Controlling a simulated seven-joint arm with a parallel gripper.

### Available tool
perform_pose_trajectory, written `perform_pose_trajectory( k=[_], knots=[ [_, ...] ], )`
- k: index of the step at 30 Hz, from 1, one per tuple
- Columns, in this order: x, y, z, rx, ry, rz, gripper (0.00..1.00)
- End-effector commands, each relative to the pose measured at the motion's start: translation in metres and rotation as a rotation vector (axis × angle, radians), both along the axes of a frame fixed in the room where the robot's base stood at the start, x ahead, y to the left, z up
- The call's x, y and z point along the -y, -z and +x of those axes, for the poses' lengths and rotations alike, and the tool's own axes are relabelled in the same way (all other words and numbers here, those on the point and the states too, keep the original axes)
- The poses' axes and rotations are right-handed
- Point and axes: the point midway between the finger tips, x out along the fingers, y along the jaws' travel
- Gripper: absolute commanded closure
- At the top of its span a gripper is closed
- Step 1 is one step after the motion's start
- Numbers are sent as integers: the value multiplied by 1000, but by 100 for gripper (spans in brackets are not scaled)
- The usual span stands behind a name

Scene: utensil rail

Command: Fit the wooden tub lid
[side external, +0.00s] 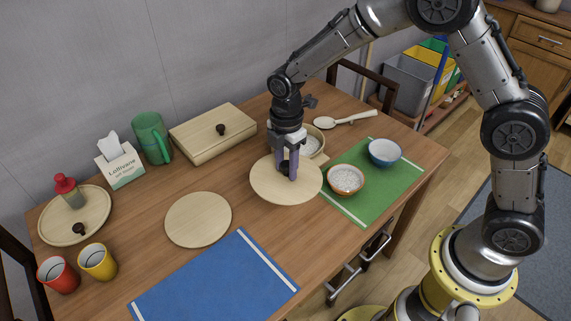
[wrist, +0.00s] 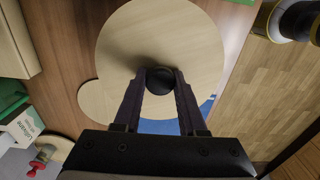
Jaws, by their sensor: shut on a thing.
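A large round pale wooden lid (side external: 268,188) with a dark knob hangs level under my gripper (side external: 288,170). In the wrist view the lid (wrist: 160,35) fills the upper middle, and my gripper (wrist: 160,82) is shut on its black knob (wrist: 160,84). The lid seems raised above the table, since it overlaps a wooden disc in the wrist view; the exact height is unclear. A round wooden tub (side external: 320,134) with white contents stands just behind the gripper, partly hidden by it and the lid.
A plain wooden disc (side external: 198,220) and blue mat (side external: 215,282) lie in front. A green mat (side external: 395,181) with an orange bowl (side external: 346,180) and blue bowl (side external: 385,153) is right.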

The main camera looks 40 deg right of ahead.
Motion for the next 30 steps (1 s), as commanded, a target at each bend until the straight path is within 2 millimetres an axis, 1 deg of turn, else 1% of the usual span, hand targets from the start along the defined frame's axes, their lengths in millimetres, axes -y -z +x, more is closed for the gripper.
perform_pose_trajectory(
  k=[1, 3, 14, 16, 18, 20, 23, 26, 27, 29, 30],
  knots=[
    [0, 0, 0, 1, 0, 0, 89],
    [0, 0, 0, 1, 0, 0, 100],
    [0, 0, 0, 1, -6, 0, 100],
    [0, 0, -1, -8, -28, -2, 100],
    [0, -5, 2, -11, -70, -6, 100],
    [0, -12, 11, -5, -114, -9, 100],
    [9, -20, 35, 1, -172, -17, 100],
    [29, -26, 64, 7, -212, -29, 100],
    [40, -27, 76, 8, -219, -34, 100],
    [58, -28, 94, 10, -225, -41, 100],
    [72, -28, 105, 11, -225, -46, 100]
  ],
)
